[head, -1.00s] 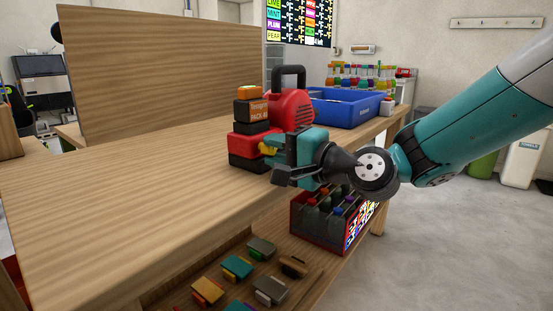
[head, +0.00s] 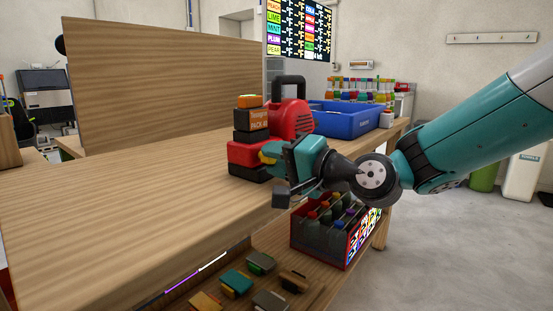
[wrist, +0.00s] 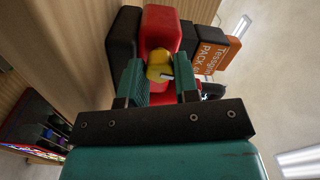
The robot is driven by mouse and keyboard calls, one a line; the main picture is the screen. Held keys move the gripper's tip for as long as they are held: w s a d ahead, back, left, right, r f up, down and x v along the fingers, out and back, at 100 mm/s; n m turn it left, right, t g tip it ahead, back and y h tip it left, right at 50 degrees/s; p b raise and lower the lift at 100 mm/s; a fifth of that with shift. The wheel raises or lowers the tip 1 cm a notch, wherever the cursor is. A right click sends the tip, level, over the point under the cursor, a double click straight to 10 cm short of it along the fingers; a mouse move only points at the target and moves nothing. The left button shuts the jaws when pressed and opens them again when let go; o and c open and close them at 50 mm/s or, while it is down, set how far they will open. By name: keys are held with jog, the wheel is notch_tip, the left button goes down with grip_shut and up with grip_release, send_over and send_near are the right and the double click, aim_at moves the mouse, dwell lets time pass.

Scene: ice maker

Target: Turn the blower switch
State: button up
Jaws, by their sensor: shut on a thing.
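The red and black blower (head: 288,118) stands on the wooden workbench, with a black handle on top and an orange and black battery pack (head: 252,119) at its left. Its yellow switch (wrist: 159,66) sits between my gripper's two teal fingers in the wrist view. My gripper (wrist: 158,78) is shut on this switch, with the fingers on either side of it. In the head view my gripper (head: 275,160) reaches the blower's near side from the right and hides most of the switch.
A blue bin (head: 345,120) stands behind the blower on the workbench (head: 120,190). A red-framed bottle crate (head: 334,248) and several small coloured blocks sit on the shelf below. The bench's left part is clear; a wooden panel (head: 160,85) stands behind.

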jog(key=o, duration=0.9)
jog(key=shift+o, duration=0.2)
jog(key=b+v, duration=0.1)
jog(key=v, duration=1.6)
jog(key=shift+s, duration=0.2)
jog(key=shift+d, duration=0.1)
jog(key=s+a+f+n+g+h, duration=0.1)
jog(key=s+a+f+n+g, duration=0.3)
jog(key=s+f+n+g, duration=0.1)
jog(key=s+d+f+n+g+h, duration=0.4)
jog(key=s+f+n+g+h, duration=0.25)
jog(key=s+h, duration=0.4)
notch_tip(320, 180, up, 34)
jog(key=s+y+p, duration=0.1)
jog(key=p, duration=3.3)
jog(key=shift+s+d+p, duration=0.3)
jog(key=shift+d+p, duration=0.1)
jog(key=shift+d, duration=0.1)
